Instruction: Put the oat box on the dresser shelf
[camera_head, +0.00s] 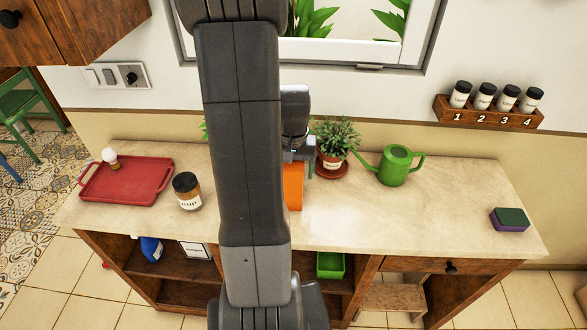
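An orange box-like thing (293,187), which may be the oat box, shows just right of my arm at the counter. My arm hides its left part, and I can read no label on it. My gripper (302,157) is at the top of this orange thing, pointing down. Its fingers are mostly hidden, so I cannot tell whether they grip it or only stand around it. The dresser (365,282) is the wooden unit under the pale counter. Its open shelves hold a blue bottle (151,250), a white box (195,250) and a green bin (330,266).
A spice rack (487,113) hangs on the wall. The counter's front right is clear.

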